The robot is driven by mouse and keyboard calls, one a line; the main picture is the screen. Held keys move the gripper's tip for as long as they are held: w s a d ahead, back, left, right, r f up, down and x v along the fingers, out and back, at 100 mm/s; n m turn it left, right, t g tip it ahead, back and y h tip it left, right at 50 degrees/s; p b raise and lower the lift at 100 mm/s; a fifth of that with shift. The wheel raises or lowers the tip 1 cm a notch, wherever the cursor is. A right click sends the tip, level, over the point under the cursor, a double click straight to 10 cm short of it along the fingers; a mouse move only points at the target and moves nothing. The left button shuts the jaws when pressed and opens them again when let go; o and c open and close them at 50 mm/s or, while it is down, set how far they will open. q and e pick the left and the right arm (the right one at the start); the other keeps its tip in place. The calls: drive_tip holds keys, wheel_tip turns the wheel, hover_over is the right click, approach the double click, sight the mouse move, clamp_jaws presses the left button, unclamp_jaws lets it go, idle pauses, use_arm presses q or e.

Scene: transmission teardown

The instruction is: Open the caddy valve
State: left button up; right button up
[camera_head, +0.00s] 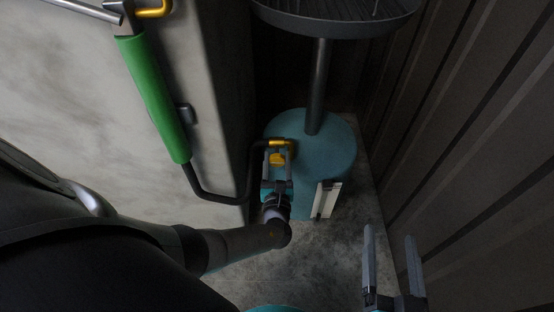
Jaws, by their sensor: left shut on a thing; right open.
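The caddy is a teal drum (320,140) standing on the floor, with a dark pole (319,85) rising to a round grey pan (335,22). A yellow valve piece (277,159) shows at the drum's left side, beside the yellow end of a black hose. My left gripper (277,168) is shut at the yellow valve piece, and its fingers partly cover it. My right gripper (389,245) is open and empty at the lower right, apart from the caddy. The exact grip contact and how far the valve is turned are too small to tell.
A black hose (215,195) runs from the drum to a green cylinder (154,100) by the pale wall block (60,75). A pale upright plate (326,199) stands at the drum's front. A dark ribbed wall (460,110) closes the right side. Bare floor (325,265) lies in front.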

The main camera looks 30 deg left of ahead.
use_arm(q)
drive_tip(key=shift+n, duration=0.3)
drive_tip(key=n, duration=0.3)
drive_tip(key=shift+n, duration=0.3)
drive_tip(key=n, duration=0.9)
drive_tip(key=shift+s, duration=0.1)
drive_tip(key=shift+n, duration=2.3)
drive_tip(key=o, duration=1.3)
drive_tip(key=shift+o, duration=0.2)
